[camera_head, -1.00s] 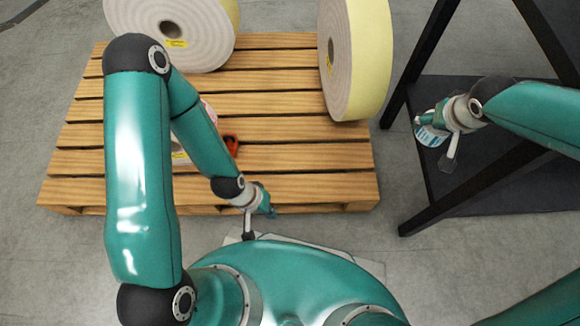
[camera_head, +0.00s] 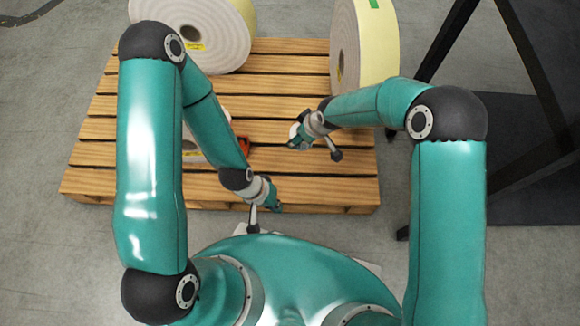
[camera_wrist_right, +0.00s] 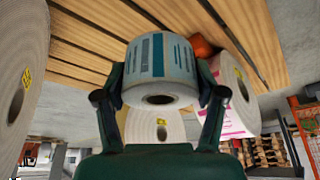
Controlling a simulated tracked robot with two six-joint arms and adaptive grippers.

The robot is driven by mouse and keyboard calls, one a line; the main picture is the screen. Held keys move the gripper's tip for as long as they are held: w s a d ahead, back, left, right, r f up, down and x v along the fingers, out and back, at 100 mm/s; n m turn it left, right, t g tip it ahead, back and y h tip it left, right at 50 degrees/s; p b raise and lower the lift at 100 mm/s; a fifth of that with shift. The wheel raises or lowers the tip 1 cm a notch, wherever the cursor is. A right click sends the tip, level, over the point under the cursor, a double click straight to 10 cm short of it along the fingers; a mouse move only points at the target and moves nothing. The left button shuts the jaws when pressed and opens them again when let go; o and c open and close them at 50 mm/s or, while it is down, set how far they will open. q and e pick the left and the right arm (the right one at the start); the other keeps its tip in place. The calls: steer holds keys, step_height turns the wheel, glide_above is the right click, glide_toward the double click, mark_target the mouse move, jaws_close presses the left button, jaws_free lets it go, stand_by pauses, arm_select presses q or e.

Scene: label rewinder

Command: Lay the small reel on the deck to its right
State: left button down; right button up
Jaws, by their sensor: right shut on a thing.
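My right gripper (camera_head: 298,138) is over the right part of the wooden pallet deck (camera_head: 300,190). In the right wrist view it is shut on the small reel (camera_wrist_right: 158,65), a white roll with a blue printed label, its cored end facing the camera. In the head view the small reel is mostly hidden by the gripper; a whitish bit shows. Whether it touches the slats I cannot tell. My left gripper (camera_head: 270,206) hangs near the pallet's front edge, apart from the reel; its finger opening is not clear.
Two large reels stand at the back of the pallet, one left (camera_head: 205,35) and one right (camera_head: 365,45). A white and pink reel (camera_wrist_right: 232,100) and an orange-red object (camera_head: 245,147) sit near my left forearm. Bare slats lie at the front right. A black frame (camera_head: 530,60) stands right.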

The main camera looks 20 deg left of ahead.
steer(key=shift+s+a+f+n, duration=0.2)
steer(key=shift+s+a+f, duration=0.1)
steer(key=shift+a+f, duration=0.25)
steer(key=shift+s+a+f+n, duration=0.2)
steer(key=shift+s+a+f, duration=0.05)
steer(key=shift+a+f, duration=0.25)
step_height(320, 180, down, 15)
steer(key=b, duration=0.5)
steer(key=shift+a+r, duration=0.1)
steer(key=shift+r, duration=0.1)
steer(key=shift+f+b, duration=0.75)
steer(key=shift+f, duration=1.65)
steer(key=shift+f, duration=0.1)
steer(key=o, duration=1.2)
steer(key=shift+o, duration=0.2)
steer(key=shift+r, duration=0.3)
steer(key=p+v, duration=0.2)
steer(key=v, duration=0.9)
steer(key=shift+d+r, duration=0.25)
steer(key=shift+d, duration=0.05)
steer(key=shift+w, duration=0.1)
